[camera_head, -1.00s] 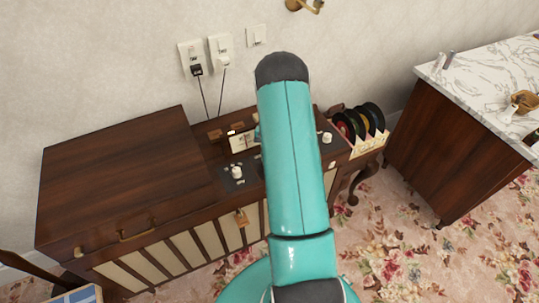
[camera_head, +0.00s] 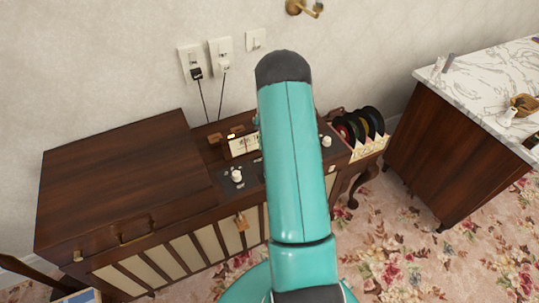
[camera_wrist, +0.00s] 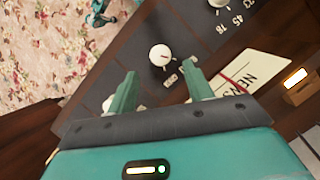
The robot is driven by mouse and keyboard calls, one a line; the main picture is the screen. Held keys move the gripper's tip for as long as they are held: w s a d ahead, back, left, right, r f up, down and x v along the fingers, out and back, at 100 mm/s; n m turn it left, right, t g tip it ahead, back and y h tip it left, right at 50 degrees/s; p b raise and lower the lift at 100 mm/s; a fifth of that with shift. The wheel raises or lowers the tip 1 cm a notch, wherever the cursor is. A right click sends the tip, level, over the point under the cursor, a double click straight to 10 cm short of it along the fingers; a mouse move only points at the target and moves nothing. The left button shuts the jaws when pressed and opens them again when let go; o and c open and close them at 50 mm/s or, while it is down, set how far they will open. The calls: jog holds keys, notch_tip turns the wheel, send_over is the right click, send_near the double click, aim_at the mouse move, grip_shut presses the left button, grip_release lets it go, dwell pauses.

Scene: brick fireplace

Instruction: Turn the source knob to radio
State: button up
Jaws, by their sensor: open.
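The wooden record console (camera_head: 120,170) stands against the wall in the head view, with a dark control panel. White knobs show on the panel at left (camera_head: 237,175) and right (camera_head: 326,140). In the wrist view, my gripper (camera_wrist: 160,90) is open and empty over the panel. A round white knob (camera_wrist: 160,55) with a small red mark lies just beyond the fingertips, apart from them. Another knob (camera_wrist: 218,3) sits at the top edge near "45" and "78". Pale knobs are partly hidden behind the fingers. I cannot tell which knob is the source knob. My arm hides the gripper in the head view.
A cream dial card (camera_wrist: 252,85) reading "NEWS" and a lit button (camera_wrist: 296,78) lie right of the fingers. Records in a rack (camera_head: 362,128) stand right of the console. A marble-topped cabinet (camera_head: 470,130) is further right. Floral carpet (camera_head: 400,250) lies between and in front.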

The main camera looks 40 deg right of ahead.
jog(key=v, duration=0.7)
jog(key=shift+r, duration=0.3)
jog(key=shift+w+d, duration=0.1)
jog(key=s+a+r+n+t+h, duration=0.3)
jog(key=a+r+n, duration=0.1)
jog(key=a+r, duration=1.55)
jog(key=s+a+r+n+t, duration=0.2)
jog(key=s+a+n, duration=0.1)
jog(key=s+a, duration=0.5)
jog(key=s+a+r+n+t, duration=0.2)
jog(key=s+a+n+t, duration=0.1)
jog(key=s+a, duration=0.5)
jog(key=shift+s+r, duration=0.35)
jog(key=shift+s, duration=0.4)
